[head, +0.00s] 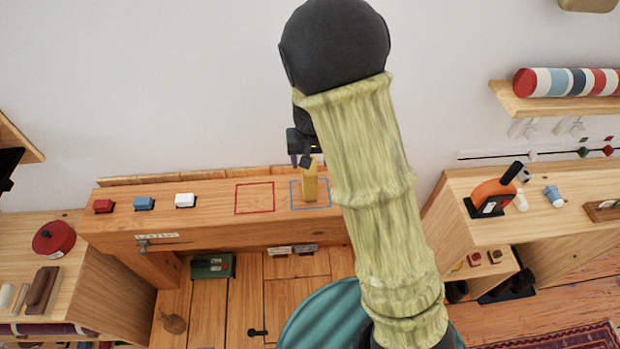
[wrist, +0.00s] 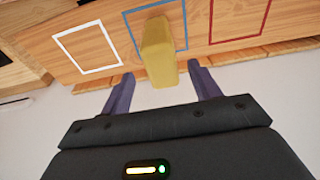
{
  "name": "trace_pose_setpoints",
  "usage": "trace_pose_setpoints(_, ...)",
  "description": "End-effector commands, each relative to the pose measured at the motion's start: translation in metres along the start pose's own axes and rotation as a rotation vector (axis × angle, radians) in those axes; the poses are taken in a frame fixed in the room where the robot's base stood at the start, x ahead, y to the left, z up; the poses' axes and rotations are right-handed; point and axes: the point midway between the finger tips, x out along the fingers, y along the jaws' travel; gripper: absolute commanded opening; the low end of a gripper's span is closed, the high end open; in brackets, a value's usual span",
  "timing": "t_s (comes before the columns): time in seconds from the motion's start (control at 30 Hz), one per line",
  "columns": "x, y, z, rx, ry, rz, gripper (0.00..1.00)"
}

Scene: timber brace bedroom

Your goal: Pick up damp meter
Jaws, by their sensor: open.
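A yellow, upright block-like object, which looks like the damp meter (head: 310,186), stands in the blue outline on the wooden bench. It also shows in the wrist view (wrist: 159,52), with its near end reaching between my fingertips. My gripper (head: 303,162) is at its upper end, above the back part of the bench. In the wrist view my gripper (wrist: 160,72) has its two purple fingers apart, one on each side of the yellow object, with a gap on both sides. My arm hides the bench right of the blue outline in the head view.
The bench (head: 220,222) also bears an empty red outline (head: 254,198) and red (head: 103,206), blue (head: 144,204) and white (head: 185,200) buttons. The wrist view shows an empty white outline (wrist: 88,47). The wall is close behind. An orange-and-black item (head: 493,195) stands on the right-hand cabinet.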

Motion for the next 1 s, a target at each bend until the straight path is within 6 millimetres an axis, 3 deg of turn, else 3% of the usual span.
trace_pose_setpoints(0.4,0.045,-0.003,0.002,0.001,-0.002,0.001,0.62)
trace_pose_setpoints(0.93,0.046,-0.003,0.002,0.001,-0.001,0.001,0.62)
trace_pose_setpoints(1.0,0.046,-0.003,0.002,0.001,-0.001,0.001,0.50)
